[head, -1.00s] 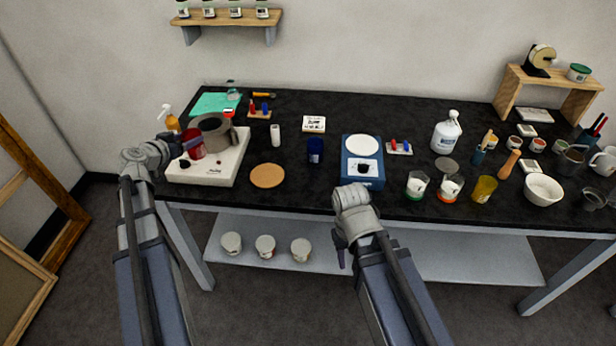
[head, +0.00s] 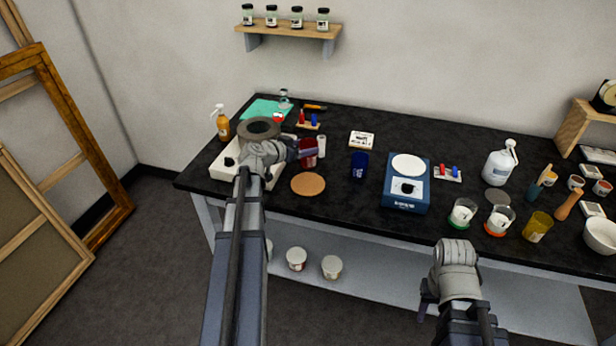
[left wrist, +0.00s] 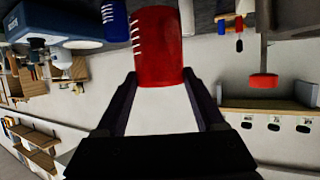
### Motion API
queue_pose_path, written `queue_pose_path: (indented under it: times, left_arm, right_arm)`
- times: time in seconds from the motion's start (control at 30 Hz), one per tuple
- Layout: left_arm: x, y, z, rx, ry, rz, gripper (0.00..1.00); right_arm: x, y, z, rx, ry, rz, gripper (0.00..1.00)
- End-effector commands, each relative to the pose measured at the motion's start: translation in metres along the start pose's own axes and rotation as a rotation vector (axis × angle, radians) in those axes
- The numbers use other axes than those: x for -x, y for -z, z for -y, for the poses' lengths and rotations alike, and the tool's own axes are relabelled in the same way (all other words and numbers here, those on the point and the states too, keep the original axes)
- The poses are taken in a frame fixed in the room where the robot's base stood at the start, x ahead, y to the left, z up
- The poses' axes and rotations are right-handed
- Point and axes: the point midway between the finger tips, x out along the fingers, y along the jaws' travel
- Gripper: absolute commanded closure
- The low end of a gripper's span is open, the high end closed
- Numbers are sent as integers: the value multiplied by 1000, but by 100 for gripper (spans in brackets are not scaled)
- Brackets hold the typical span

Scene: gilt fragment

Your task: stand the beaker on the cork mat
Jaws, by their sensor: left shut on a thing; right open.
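A red beaker (head: 309,160) with white marks is held in my left gripper (head: 302,151). It hangs just behind the cork mat in the head view and looks roughly upright; its height above the table is hard to tell. The left wrist view shows the red beaker (left wrist: 160,42) between the fingers (left wrist: 165,84). The round tan cork mat (head: 308,184) lies bare on the black table near its front edge. My right gripper (head: 428,300) is low in front of the table, empty; its fingers are barely visible.
A white heater (head: 272,178) with a grey ring-shaped piece (head: 259,128) stands left of the mat. A white cylinder (head: 321,147) is close behind the red beaker. A blue beaker (head: 359,165) and a blue-and-white stirrer (head: 406,186) stand to the right.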

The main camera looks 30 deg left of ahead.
Motion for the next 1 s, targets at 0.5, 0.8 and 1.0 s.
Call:
queue_pose_path:
  times: [0.5, 0.8, 1.0]
  left_arm:
    - [-19, -46, 0, 0, 0, 0, 95]
    - [-30, -72, 0, 0, 0, 0, 95]
    - [-34, -82, 0, 0, 0, 0, 95]
  right_arm:
    - [-49, 3, 5, 0, 0, 0, 55]
    - [-77, 4, 7, 0, 0, 0, 55]
    - [-88, 5, 8, 0, 0, 0, 55]
